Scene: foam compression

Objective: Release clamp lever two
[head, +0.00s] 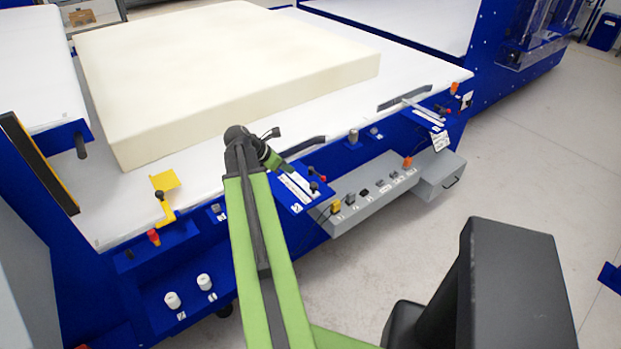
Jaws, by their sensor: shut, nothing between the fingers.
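A blue lever panel (292,206) with white label plates sits on the front of the machine, just below the table edge. A small lever with a dark knob (314,186) stands at its right side, with a red knob next to it. A second blue lever panel (430,117) with a label plate is farther right. The label numbers are too small for me to tell which lever is number two. My gripper (287,170) is shut and empty, above the nearer panel and left of its dark knob. My arm hides part of the panel's left side.
A large cream foam block (250,95) lies on the white table (340,110). A grey button box (372,195) juts out below the panels. A yellow handle (165,205) and a red button (154,236) are at left. Open floor (520,170) lies to the right.

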